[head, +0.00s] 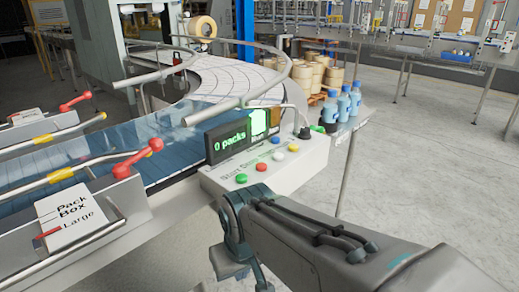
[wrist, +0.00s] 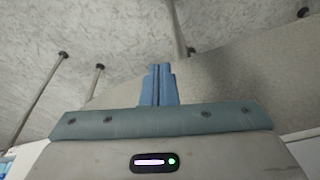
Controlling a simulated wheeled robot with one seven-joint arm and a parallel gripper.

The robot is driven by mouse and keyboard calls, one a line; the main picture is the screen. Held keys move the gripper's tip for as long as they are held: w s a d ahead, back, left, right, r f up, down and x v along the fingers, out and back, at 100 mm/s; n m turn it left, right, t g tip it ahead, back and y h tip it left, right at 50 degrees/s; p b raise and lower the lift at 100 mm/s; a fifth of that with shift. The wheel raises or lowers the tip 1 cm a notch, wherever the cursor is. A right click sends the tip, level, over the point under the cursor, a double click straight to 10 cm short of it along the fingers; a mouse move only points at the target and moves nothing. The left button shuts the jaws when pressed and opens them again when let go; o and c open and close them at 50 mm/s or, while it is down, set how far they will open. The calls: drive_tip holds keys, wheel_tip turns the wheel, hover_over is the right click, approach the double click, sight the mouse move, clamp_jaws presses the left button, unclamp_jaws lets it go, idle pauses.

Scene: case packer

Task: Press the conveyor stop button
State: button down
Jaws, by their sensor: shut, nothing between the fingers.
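The sloped white control panel (head: 262,181) stands at the right end of the conveyor in the head view. The printed labels are too blurred to tell which one is stop. My gripper (wrist: 160,69) is shut and empty in the wrist view, over grey floor. In the head view my wrist is in front of the panel, below its front edge, apart from the buttons.
A display (head: 231,139) reading "0 packs" stands behind the buttons. A black knob (head: 304,132) and blue bottles (head: 344,106) are at the panel's far right. Metal guide rails (head: 215,108) curve above the belt.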

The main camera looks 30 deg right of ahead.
drive_tip(key=shift+w, duration=0.25)
drive_tip(key=w+d+r+m+t+y+p, duration=0.2)
drive_tip(key=w+d+r, duration=0.5)
drive_tip(key=r, duration=0.4)
drive_tip(key=w+d+r+m+t+y+p, duration=0.1)
drive_tip(key=w+d+r+p, duration=0.4)
drive_tip(key=w+r, duration=0.5)
drive_tip(key=d+r+m+t, duration=0.1)
drive_tip(key=d+t, duration=0.1)
drive_tip(key=shift+w+d+r+t+y+p, duration=0.2)
drive_tip(key=shift+w+d+t+y+p, duration=0.1)
drive_tip(key=shift+d+y, duration=0.1)
drive_tip(key=shift+f, duration=0.15)
